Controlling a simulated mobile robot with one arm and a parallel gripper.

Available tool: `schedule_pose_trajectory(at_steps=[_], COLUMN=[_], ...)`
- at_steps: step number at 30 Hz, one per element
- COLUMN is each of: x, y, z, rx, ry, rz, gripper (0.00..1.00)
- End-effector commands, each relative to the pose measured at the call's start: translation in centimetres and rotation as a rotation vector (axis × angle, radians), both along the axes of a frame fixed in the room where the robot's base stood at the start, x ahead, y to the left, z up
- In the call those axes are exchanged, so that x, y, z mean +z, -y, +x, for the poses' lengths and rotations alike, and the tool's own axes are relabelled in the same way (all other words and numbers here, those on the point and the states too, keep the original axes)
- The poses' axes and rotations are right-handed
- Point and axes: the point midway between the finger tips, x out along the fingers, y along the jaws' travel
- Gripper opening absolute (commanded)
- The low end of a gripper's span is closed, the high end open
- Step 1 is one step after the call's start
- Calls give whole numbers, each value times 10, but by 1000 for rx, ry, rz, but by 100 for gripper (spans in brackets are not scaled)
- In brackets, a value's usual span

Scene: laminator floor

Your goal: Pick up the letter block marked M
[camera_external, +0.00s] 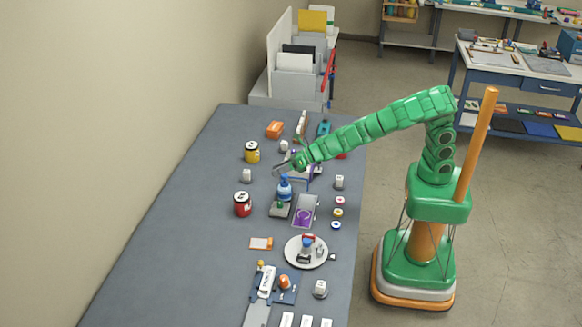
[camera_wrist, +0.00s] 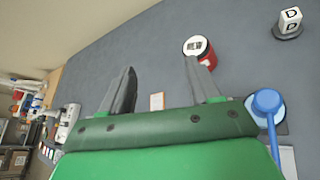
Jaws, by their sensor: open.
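I cannot make out a block marked M in either view. Several small white blocks stand on the grey table in the external view: one (camera_external: 247,176) left of my gripper, one (camera_external: 284,145) behind it, one (camera_external: 339,182) to its right and one (camera_external: 320,289) near the front. Their letters are too small to read there. In the wrist view, a white block marked D (camera_wrist: 290,20) sits on a dark base at the upper right. My gripper (camera_external: 283,168) is open and empty above the middle of the table; its two grey fingers (camera_wrist: 160,66) are spread apart in the wrist view.
A red can (camera_external: 242,204) and a yellow can (camera_external: 251,152) stand on the left. A blue-topped tool (camera_external: 284,188) is close below my gripper. A round white plate (camera_external: 292,251) holds small items. The table's left side is clear.

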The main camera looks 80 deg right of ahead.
Motion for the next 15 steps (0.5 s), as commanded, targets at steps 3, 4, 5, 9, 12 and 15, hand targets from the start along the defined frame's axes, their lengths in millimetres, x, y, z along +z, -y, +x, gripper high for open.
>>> schedule_pose_trajectory(at_steps=[3,4,5,9,12,15], x=[-27,-34,-42,-85,-118,-146], y=[-90,-112,-134,-220,-261,-283], z=[-24,-34,-45,-109,-155,-185], rx=[301,378,456,796,987,1101], ry=[109,139,169,304,367,387], rz=[-141,-173,-202,-302,-323,-315], gripper=[62,62,62,62,62,62])
